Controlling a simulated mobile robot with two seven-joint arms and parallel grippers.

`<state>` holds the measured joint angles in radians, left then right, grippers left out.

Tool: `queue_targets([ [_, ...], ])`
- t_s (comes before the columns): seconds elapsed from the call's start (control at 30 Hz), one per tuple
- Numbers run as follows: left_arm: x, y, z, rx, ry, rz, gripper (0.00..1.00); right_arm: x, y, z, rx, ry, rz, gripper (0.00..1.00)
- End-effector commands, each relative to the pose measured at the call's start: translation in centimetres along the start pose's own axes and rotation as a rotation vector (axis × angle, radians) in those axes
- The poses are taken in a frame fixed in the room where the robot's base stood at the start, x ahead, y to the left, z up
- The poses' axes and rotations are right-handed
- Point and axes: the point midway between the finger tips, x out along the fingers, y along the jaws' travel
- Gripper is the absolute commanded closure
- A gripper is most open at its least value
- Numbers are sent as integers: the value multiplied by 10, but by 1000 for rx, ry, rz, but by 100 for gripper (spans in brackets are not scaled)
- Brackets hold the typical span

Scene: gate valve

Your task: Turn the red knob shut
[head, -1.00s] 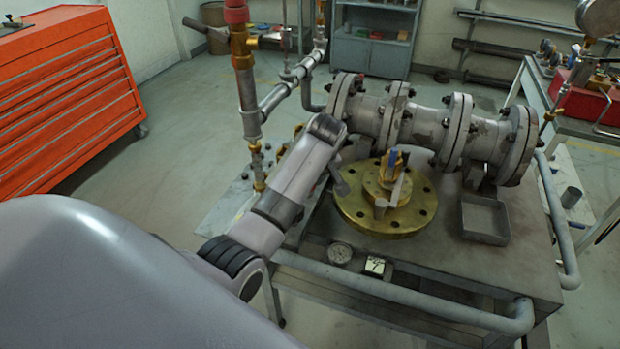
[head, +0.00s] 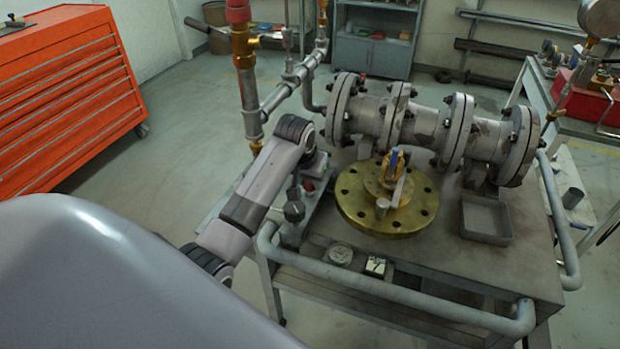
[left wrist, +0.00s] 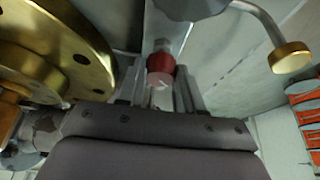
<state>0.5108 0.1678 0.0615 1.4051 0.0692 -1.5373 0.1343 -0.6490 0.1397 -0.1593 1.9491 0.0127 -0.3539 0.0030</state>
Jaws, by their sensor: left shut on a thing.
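In the left wrist view a small red knob (left wrist: 161,69) with a pale end sits between the fingers of my left gripper (left wrist: 160,88), which is shut on it. In the head view my left arm reaches in from the left and my left gripper (head: 305,184) is at the left end of the bench, left of the brass flange. A little red shows there, but the arm mostly hides the knob. How far the knob is turned cannot be told. My right gripper is not in view.
The round brass flange (head: 352,205) with a blue-handled valve stands close to the right of my gripper. A grey flanged pipe (head: 425,120) lies behind it. A vertical pipe (head: 250,100) rises behind my arm. A rail (head: 400,296) runs along the bench front.

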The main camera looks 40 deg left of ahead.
Motion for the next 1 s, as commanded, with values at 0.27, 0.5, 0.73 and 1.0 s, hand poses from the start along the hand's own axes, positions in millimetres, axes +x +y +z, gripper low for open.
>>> queue_targets([
  [0.27, -1, -2, -1, 202, 2, 82, 95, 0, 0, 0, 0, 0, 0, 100],
  [0.5, -1, -3, -1, 315, 2, 129, 95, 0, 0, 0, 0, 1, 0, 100],
  [0.73, -1, -3, -2, 366, 2, 150, 95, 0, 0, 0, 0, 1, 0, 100],
  [1.0, -1, -3, -2, 376, 2, 154, 95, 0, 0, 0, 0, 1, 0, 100],
])
